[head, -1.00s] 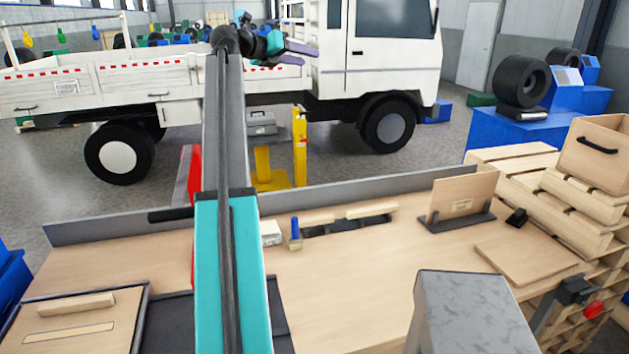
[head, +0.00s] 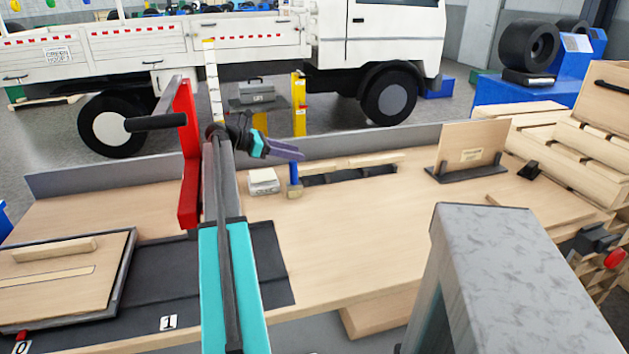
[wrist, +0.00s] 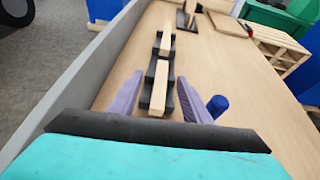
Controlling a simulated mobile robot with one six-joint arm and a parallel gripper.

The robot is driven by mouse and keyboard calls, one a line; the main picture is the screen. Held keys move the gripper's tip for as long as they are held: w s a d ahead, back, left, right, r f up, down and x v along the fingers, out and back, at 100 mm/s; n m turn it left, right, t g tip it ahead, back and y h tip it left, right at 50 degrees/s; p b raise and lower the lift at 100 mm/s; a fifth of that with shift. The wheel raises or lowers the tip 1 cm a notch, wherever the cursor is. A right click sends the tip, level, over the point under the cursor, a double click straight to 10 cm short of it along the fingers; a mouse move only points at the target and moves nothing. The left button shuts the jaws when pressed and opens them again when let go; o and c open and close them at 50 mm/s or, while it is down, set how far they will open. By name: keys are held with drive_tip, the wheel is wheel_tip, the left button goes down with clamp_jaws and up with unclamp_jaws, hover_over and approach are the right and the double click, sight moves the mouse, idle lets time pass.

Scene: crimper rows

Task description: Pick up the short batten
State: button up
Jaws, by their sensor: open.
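Two pale wooden battens lie end to end on a black rack (head: 350,176) at the back of the bench. The left batten (head: 322,167) is the nearer batten in the wrist view (wrist: 157,88). The right batten (head: 377,159) is the farther one in the wrist view (wrist: 166,38). Another batten (head: 53,250) lies on a board at the left. I cannot tell for sure which is the short one. My gripper (head: 283,150) is open and empty, by the rack's left end. In the wrist view its purple fingers (wrist: 160,76) flank the nearer batten, apparently above it.
A blue-handled tool (head: 294,176) stands at the rack's left end, close to the right finger in the wrist view. A small white box (head: 263,182) is beside it. A grey ledge (head: 100,176) runs behind. The bench middle (head: 380,220) is clear.

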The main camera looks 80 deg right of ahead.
sight(315, 166)
drive_tip(key=f, duration=0.3)
drive_tip(key=shift+w+a+f+m, duration=0.15)
drive_tip(key=shift+a+f+m, duration=0.05)
drive_tip(key=shift+a+m, duration=0.2)
drive_tip(key=shift+x, duration=1.15)
drive_tip(key=shift+r, duration=0.1)
drive_tip(key=shift+x, duration=2.6)
drive_tip(key=shift+r, duration=0.2)
drive_tip(key=shift+c, duration=0.5)
clamp_jaws()
